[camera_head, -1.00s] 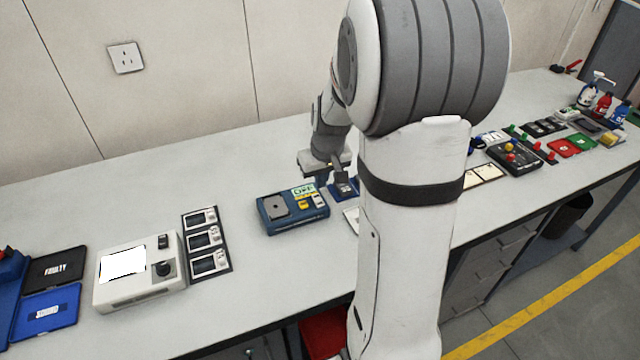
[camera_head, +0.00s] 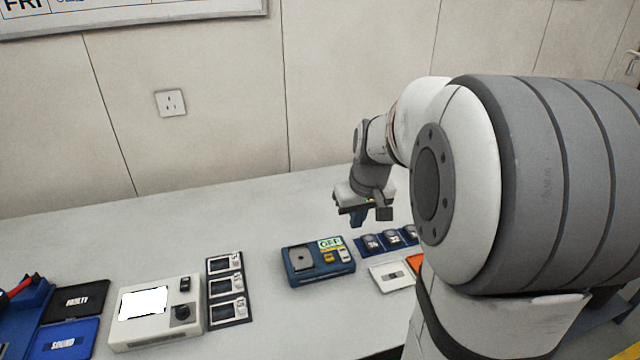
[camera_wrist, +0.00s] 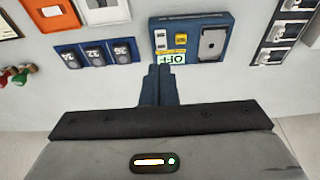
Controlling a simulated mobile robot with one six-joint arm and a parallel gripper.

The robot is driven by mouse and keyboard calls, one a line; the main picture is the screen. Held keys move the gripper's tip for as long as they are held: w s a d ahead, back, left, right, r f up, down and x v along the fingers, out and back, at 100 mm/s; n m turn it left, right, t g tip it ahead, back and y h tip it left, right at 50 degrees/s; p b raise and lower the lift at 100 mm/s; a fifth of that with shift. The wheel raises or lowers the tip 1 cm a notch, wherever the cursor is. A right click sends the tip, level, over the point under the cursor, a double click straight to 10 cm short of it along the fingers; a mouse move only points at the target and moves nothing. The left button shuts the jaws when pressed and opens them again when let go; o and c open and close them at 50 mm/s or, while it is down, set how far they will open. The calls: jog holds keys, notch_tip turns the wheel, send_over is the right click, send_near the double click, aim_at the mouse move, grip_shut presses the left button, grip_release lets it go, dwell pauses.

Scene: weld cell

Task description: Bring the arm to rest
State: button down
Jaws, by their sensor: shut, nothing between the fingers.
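My arm reaches over the bench from the right in the head view. My gripper (camera_head: 371,217) hangs above the bench, behind and to the right of the blue device with the OFF label (camera_head: 318,262). In the wrist view my gripper's fingers (camera_wrist: 158,84) are together with nothing between them. They point toward the bench, just below the blue device (camera_wrist: 190,40) in the picture, and appear apart from it. My upper arm hides much of the bench's right side in the head view.
A blue tray with several dark numbered pieces (camera_wrist: 97,54) lies beside the device. A white meter box (camera_head: 155,312), a dark panel of modules (camera_head: 228,288), and the FAULTY (camera_head: 77,301) and SOUND (camera_head: 62,341) trays stand left. The bench's back strip (camera_head: 240,205) is clear.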

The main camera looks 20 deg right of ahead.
jog(key=s+a, duration=1.1)
jog(key=s, duration=0.5)
jog(key=shift+s+a, duration=0.15)
jog(key=shift+a, duration=0.1)
jog(key=c, duration=2.2)
grip_release()
